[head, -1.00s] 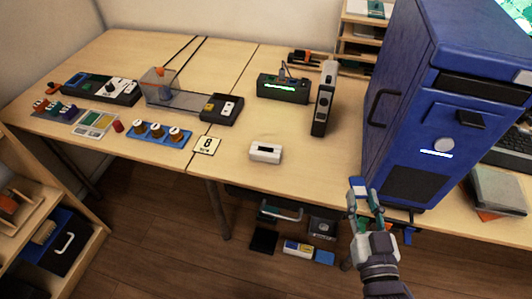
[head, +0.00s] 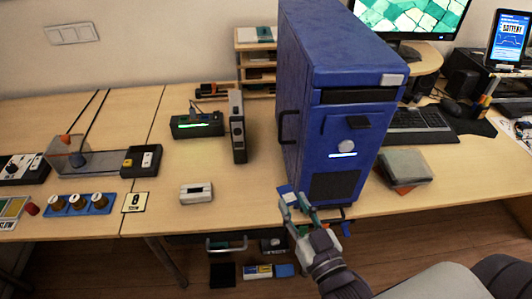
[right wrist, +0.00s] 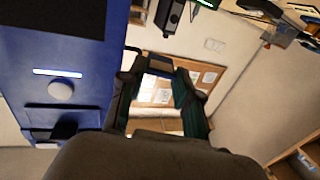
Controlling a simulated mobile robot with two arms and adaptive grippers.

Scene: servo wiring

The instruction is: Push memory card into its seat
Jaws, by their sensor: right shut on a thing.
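My right gripper (head: 298,202) is in front of the lower left part of the blue computer tower (head: 340,70), over the table's front edge. It is shut on a small blue piece (head: 287,189), which looks like the memory card; the fingers partly hide it. In the right wrist view a thin dark piece (right wrist: 159,66) shows between the fingertips, with the tower (right wrist: 50,70) at the left. I cannot tell which opening is the card's seat. My left gripper is not in view.
A small white device (head: 196,193) lies on the table left of the gripper. A black box with a green display (head: 196,125) and an upright dark device (head: 238,127) stand behind it. Grey books (head: 405,166) lie right of the tower. Bare tabletop (head: 250,190) is between the white device and tower.

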